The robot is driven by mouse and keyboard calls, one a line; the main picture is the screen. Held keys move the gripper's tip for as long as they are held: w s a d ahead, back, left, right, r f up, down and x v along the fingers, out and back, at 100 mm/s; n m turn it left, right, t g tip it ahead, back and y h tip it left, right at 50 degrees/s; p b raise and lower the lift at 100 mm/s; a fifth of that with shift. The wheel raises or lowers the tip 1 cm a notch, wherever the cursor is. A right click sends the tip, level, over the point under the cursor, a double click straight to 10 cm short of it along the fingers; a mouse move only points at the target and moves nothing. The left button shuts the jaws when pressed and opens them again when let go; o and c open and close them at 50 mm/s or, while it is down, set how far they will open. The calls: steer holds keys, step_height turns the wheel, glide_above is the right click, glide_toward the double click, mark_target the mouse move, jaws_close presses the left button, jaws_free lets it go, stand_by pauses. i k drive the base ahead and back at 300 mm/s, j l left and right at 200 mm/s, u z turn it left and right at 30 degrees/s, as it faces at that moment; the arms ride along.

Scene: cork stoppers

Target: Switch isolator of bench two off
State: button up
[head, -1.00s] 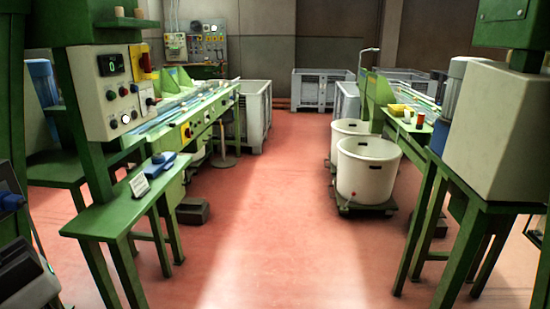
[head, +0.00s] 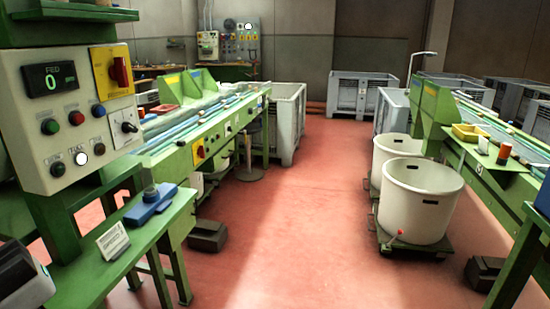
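A control box (head: 75,120) on a green post stands at the near left in the head view. On its upper right is an isolator (head: 118,71) with a red rotary handle on a yellow plate. The handle looks roughly upright; its position marks are not readable. A second yellow plate with a red knob (head: 198,152) sits on the side of the long green machine (head: 215,125) further back. I cannot read which bench number either belongs to. My gripper's fingers are not in view; only what looks like part of my arm shows at the lower left edge.
The box also has a green-lit display, several push buttons and a black switch (head: 129,127). White tubs (head: 420,200) stand right. The red floor (head: 300,220) between is clear.

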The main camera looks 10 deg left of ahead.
mark_target(201, 151)
steer(key=i+l+u, duration=0.1)
steer(key=i+u, duration=0.3)
steer(key=i, duration=0.15)
steer(key=i+l+u, duration=0.25)
steer(key=i+u, duration=0.15)
steer(key=i, duration=0.15)
steer(key=i+l+z, duration=0.45)
steer(key=i, duration=0.3)
steer(key=i+l+u, duration=1)
steer(key=l+u, duration=0.2)
